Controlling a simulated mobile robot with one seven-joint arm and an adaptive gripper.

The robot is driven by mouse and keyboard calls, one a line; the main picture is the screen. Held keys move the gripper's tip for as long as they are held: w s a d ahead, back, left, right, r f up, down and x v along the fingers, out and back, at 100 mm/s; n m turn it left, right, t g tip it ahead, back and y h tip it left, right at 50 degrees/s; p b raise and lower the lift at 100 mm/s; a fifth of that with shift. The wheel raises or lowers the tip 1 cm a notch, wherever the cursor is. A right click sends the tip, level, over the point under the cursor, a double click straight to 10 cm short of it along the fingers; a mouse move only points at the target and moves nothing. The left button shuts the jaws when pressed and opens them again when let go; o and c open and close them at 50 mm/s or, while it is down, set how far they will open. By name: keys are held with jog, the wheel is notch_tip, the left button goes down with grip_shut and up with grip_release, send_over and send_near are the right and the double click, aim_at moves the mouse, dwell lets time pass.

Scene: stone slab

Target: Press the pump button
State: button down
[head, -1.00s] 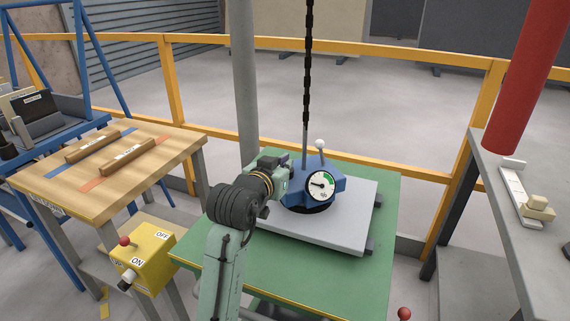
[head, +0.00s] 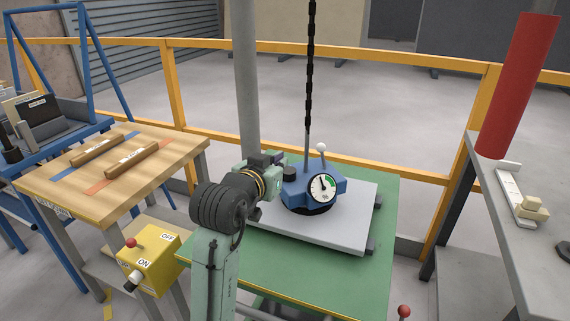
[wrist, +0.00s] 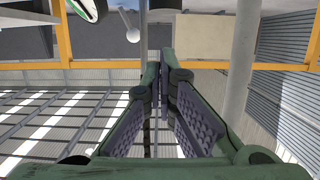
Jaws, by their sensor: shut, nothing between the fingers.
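The blue pump (head: 300,195) with a round white gauge (head: 322,188) stands on the grey slab (head: 352,215) on the green table. A black round knob (head: 289,173), which may be the button, shows on the pump's left top; I cannot tell for sure. My gripper (head: 274,168) is just left of the pump, its fingertips partly hidden in the head view. In the wrist view the fingers (wrist: 165,62) are shut and empty. The gauge's edge (wrist: 85,8) and a white ball lever (wrist: 133,35) show at the upper left there. Contact with the button cannot be seen.
A chain (head: 311,80) hangs down above the pump. A grey post (head: 246,80) stands behind my gripper. A yellow ON/OFF box (head: 150,263) is at the lower left. A wooden table (head: 110,175) is left; a red cylinder (head: 517,85) stands on the right table.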

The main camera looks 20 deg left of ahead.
jog(key=shift+v, duration=2.2)
jog(key=shift+w+r+b, duration=0.1)
jog(key=shift+w+b, duration=0.05)
jog(key=shift+b, duration=1.1)
jog(key=shift+a+r+b, duration=0.1)
jog(key=shift+r+b, duration=0.8)
jog(key=shift+b, duration=0.3)
jog(key=p, duration=0.2)
send_over(287, 183)
jog(key=shift+w+f, duration=0.25)
jog(key=shift+f, duration=1)
jog(key=f, duration=0.2)
jog(key=shift+s+f, duration=0.2)
jog(key=shift+f, duration=0.8)
